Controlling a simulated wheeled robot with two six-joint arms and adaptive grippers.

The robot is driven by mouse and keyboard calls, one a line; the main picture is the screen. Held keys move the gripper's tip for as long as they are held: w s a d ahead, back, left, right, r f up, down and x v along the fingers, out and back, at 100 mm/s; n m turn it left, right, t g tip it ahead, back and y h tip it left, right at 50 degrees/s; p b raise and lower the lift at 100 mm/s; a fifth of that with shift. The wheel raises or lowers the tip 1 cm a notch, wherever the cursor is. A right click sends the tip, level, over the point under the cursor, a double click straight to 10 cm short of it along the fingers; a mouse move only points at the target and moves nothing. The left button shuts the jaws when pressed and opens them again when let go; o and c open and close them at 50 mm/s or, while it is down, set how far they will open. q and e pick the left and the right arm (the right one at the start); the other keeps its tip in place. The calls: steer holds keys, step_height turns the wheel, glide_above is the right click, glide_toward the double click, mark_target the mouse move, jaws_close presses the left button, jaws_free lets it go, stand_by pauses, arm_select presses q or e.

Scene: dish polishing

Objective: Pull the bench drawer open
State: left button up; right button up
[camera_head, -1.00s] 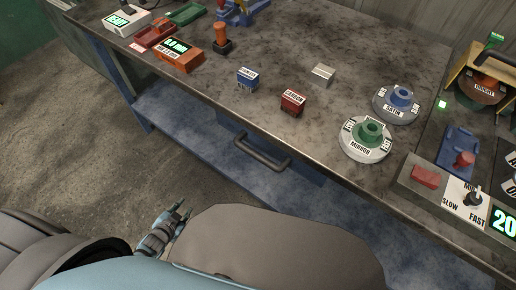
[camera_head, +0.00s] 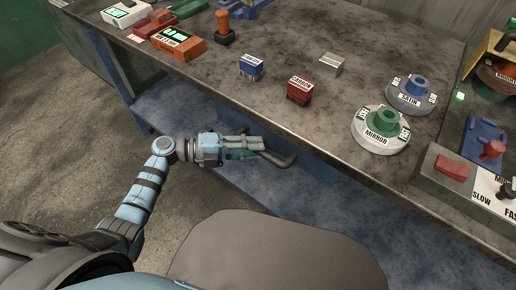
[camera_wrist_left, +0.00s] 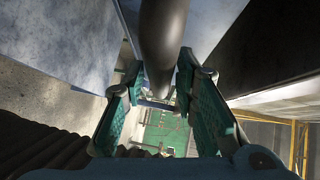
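The bench drawer's dark bar handle (camera_head: 284,161) sticks out under the front edge of the bench. My left gripper (camera_head: 262,149) is at this handle and hides its left part. In the left wrist view the handle (camera_wrist_left: 163,40) comes down from the top between the two green-padded fingers of my left gripper (camera_wrist_left: 160,78). The fingers are apart, one on each side of the bar. I cannot tell whether either pad touches it. The drawer front is mostly hidden under the bench top and looks closed. My right gripper is not in view.
The worn metal bench top (camera_head: 350,85) carries a blue block (camera_head: 251,68), a red block (camera_head: 299,90), a grey block (camera_head: 331,64), a satin disc (camera_head: 411,94) and a mirror disc (camera_head: 381,129). A blue lower shelf (camera_head: 270,200) lies below. Open floor is at left.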

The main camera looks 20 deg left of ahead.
arm_select(q)
steer(key=shift+x, duration=0.8)
jaws_close()
